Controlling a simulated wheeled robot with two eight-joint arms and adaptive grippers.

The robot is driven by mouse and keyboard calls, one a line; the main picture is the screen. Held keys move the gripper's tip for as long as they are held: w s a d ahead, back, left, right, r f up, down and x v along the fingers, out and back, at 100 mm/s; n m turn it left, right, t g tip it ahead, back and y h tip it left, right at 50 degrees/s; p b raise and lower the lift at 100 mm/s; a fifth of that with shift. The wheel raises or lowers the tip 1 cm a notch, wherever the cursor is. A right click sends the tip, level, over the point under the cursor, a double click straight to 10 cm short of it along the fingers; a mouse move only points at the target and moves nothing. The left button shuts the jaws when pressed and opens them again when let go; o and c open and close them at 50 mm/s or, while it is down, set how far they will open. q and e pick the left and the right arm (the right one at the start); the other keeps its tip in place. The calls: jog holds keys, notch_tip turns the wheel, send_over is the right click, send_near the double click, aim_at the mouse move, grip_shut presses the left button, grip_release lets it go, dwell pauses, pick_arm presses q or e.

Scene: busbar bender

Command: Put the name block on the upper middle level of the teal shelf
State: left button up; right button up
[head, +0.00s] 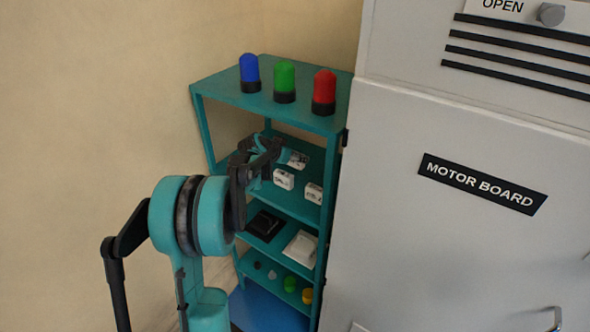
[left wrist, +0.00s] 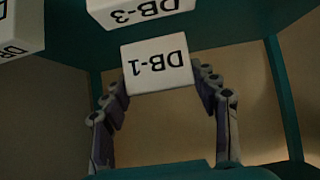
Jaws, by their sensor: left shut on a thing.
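The teal shelf (head: 215,84) stands against the wall beside a grey cabinet. My left gripper (head: 272,152) reaches into its upper middle level, just below the top board. It is shut on a white name block (head: 298,159), which reads DB-1 upside down in the left wrist view (left wrist: 158,66), between the fingertips (left wrist: 160,84). I cannot tell whether the block touches the board. Two other white blocks stand on this level, nearer the front: one (head: 284,180) and another (head: 313,193). The left wrist view shows a DB-3 block (left wrist: 140,10) close to the held one. My right gripper is out of view.
Blue (head: 249,70), green (head: 284,78) and red (head: 324,88) lamps stand on the top board. A black square (head: 264,225) and a white square part (head: 300,247) lie one level down, small round parts lower. The cabinet (head: 440,250) closes off the shelf's right side.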

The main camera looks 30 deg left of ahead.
aim_at(294, 166)
pick_arm(q)
jog(key=f+b, duration=0.2)
jog(key=f, duration=0.3)
jog(key=shift+d+f, duration=0.1)
jog(key=shift+d, duration=0.1)
jog(key=shift+s+r, duration=0.1)
jog(key=shift+r, duration=0.15)
jog(key=shift+f, duration=0.1)
jog(key=o, duration=1.1)
jog(key=shift+f, duration=0.1)
jog(key=shift+o, duration=0.2)
